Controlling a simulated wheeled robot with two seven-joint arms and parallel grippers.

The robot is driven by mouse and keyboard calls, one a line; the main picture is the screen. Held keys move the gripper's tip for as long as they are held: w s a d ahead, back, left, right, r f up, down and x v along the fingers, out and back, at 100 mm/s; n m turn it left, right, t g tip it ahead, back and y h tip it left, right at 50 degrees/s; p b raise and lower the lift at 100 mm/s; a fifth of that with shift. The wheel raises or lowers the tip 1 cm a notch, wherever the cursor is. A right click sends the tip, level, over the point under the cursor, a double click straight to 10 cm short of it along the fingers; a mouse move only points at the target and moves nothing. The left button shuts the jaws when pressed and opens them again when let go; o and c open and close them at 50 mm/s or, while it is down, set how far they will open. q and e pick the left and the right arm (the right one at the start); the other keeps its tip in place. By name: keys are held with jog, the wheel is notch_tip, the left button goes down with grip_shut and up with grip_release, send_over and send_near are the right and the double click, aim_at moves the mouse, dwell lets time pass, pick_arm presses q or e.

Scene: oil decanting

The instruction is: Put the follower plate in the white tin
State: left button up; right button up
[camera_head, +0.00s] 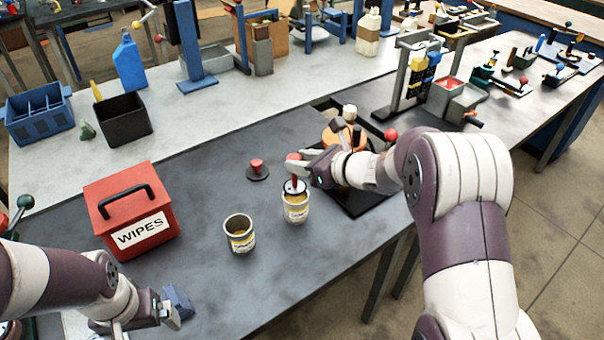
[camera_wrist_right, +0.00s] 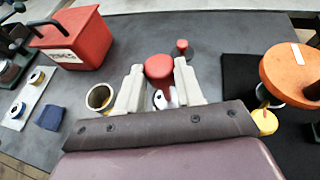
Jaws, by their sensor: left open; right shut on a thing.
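My right gripper (camera_head: 300,170) is shut on the red knob (camera_head: 293,158) of a follower plate. Its stem runs down to the mouth of a white tin (camera_head: 296,211) with a yellow label. The disc is at the tin's rim; I cannot tell how far inside it sits. In the right wrist view the red knob (camera_wrist_right: 158,68) is between the fingers, with the tin largely hidden below. A second dark plate with a red knob (camera_head: 258,168) lies on the bench behind.
A red WIPES box (camera_head: 131,212) stands further left. A black mat (camera_head: 357,204) with an orange round-topped item (camera_head: 335,134) lies right, under my right arm. Bare bench lies between box and tins.

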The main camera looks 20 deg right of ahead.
notch_tip(320, 180, down, 4)
jog(key=shift+f, duration=0.1)
jog(key=shift+f, duration=0.15)
jog(key=o, duration=1.1)
jog(key=shift+c, duration=0.2)
